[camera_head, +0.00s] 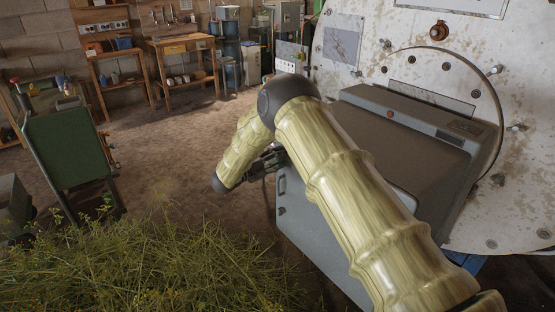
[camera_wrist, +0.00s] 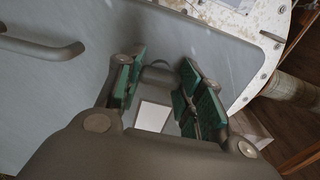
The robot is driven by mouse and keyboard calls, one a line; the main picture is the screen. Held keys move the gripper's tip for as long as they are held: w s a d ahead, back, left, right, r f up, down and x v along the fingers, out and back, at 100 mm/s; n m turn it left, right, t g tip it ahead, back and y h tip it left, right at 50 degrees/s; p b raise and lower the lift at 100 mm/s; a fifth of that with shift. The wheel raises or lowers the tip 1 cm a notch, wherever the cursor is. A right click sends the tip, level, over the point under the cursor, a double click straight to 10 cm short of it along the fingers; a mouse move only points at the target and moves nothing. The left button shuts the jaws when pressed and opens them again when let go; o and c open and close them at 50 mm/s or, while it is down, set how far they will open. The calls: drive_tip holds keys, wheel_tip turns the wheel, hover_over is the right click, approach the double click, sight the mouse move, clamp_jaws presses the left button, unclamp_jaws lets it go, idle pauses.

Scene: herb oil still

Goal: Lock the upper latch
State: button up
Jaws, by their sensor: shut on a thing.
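A grey metal box (camera_head: 400,140) with a flat door-like front panel (camera_head: 310,230) is mounted on the large pale round vessel. My gripper (camera_head: 272,160) is beside the upper left part of that panel, partly hidden by my arm. In the wrist view its green-padded fingers (camera_wrist: 162,95) stand on either side of a small grey latch piece (camera_wrist: 158,73) on the grey panel (camera_wrist: 95,95). They are shut on this piece; the exact contact is hard to see. A pale rectangular face (camera_wrist: 153,116) shows between the fingers. The latch's locked or unlocked position cannot be told.
A grey bar handle (camera_wrist: 45,48) is on the panel to the left in the wrist view. The worn round vessel (camera_head: 345,95) with bolts stands behind the box. Cut herbs (camera_head: 160,260) fill the front left.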

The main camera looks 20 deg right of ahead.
drive_tip(key=n+b, duration=0.1)
drive_tip(key=n, duration=0.3)
drive_tip(key=shift+f, duration=0.1)
drive_tip(key=n, duration=0.4)
drive_tip(key=shift+n, duration=0.4)
drive_tip(key=n, duration=0.4)
drive_tip(key=shift+n+p, duration=0.6)
drive_tip(key=shift+n, duration=2.1)
drive_tip(key=o, duration=1)
